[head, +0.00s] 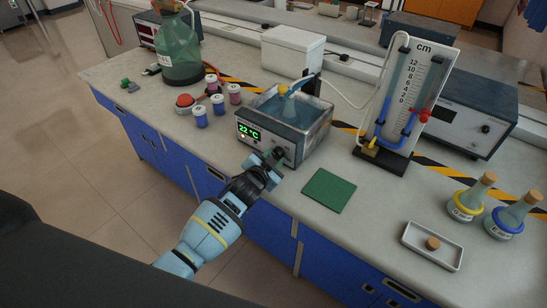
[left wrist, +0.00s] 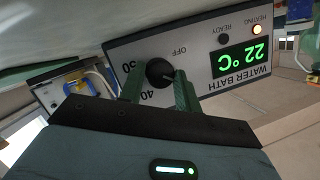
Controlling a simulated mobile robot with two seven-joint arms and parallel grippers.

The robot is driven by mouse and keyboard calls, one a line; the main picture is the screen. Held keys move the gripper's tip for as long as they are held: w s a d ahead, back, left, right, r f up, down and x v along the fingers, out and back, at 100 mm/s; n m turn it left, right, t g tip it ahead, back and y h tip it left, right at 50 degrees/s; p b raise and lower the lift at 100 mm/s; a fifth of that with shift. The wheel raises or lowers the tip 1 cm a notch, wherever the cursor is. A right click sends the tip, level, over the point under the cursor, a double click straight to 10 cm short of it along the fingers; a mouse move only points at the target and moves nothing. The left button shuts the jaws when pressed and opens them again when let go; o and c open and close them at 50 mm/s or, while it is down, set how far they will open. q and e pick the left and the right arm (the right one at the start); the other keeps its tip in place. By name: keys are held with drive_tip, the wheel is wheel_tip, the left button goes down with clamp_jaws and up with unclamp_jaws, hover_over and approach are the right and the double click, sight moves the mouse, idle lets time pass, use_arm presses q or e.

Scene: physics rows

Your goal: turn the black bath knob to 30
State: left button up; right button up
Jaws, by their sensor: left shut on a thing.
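The water bath (head: 312,140) stands near the front edge of the bench, with water and a flask in it. Its green display (head: 250,132) reads 22 °C, and the heating lamp is lit in the left wrist view (left wrist: 257,29). The black knob (left wrist: 158,72) is on its front panel, with OFF, 50 and 40 readable around it; the 30 mark is not visible. My left gripper (head: 273,157) is at the panel, its green fingers on either side of the knob and shut on it. The knob's pointer is hard to make out. My right gripper is not in view.
A tray (head: 432,250) and two corked flasks (head: 470,200) are further right.

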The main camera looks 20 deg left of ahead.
use_arm(q)
drive_tip(key=shift+s+f+m, duration=0.1)
drive_tip(key=shift+f+m, duration=0.1)
drive_tip(key=shift+m, duration=0.4)
drive_tip(key=shift+t+y+b, duration=0.3)
drive_tip(key=shift+y+b, duration=0.05)
drive_tip(key=shift+y, duration=0.05)
drive_tip(key=shift+r+m, duration=0.15)
drive_tip(key=shift+m, duration=0.15)
drive_tip(key=o, duration=1)
drive_tip(key=shift+s+r, duration=0.2)
drive_tip(key=shift+s, duration=0.35)
drive_tip(key=p+v, duration=0.1)
drive_tip(key=v, duration=0.4)
drive_tip(key=shift+s, duration=0.3)
drive_tip(key=shift+s+a+r, duration=0.1)
drive_tip(key=shift+s, duration=0.35)
